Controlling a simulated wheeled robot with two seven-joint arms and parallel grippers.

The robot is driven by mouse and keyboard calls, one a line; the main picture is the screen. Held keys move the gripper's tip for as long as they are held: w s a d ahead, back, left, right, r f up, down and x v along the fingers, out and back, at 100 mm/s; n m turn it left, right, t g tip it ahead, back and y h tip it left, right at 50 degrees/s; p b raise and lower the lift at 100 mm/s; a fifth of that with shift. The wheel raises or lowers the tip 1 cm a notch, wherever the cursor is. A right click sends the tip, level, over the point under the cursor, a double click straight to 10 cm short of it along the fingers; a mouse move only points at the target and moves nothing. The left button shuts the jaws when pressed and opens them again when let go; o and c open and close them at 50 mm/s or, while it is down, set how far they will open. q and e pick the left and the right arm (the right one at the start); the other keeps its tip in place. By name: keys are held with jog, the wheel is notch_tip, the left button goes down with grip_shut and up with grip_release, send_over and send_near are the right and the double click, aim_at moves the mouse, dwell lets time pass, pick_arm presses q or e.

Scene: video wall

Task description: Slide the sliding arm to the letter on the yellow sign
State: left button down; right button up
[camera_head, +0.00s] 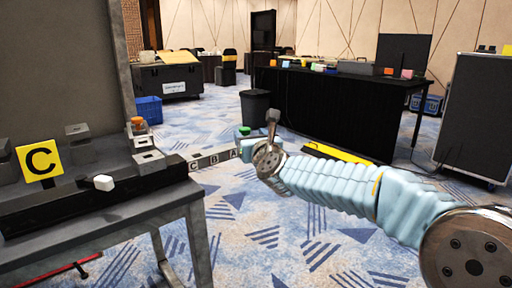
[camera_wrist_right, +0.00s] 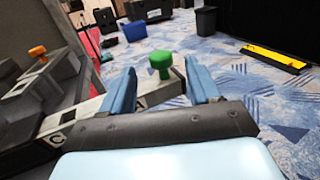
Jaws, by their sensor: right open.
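A yellow sign (camera_head: 39,160) with a black letter C stands at the left of the grey bench. The sliding arm (camera_head: 213,157) is a grey bar marked C, B and A, sticking out past the bench's right end. A green knob (camera_head: 243,130) is at its outer end; it also shows in the right wrist view (camera_wrist_right: 160,63). My right gripper (camera_head: 248,144) is at this end. In the wrist view its open fingers (camera_wrist_right: 160,80) stand on either side of the green knob, with gaps visible. My left gripper is not in view.
An orange knob (camera_head: 138,125) sits on a grey block on the bench (camera_head: 120,215), and a white knob (camera_head: 103,182) is at its front. A black bin (camera_head: 255,104) and a black table (camera_head: 335,105) stand behind.

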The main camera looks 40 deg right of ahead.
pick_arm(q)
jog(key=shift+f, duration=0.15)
pick_arm(e)
jog(key=v, duration=0.5)
jog(key=shift+s+a, duration=0.1)
jog(key=shift+s, duration=0.1)
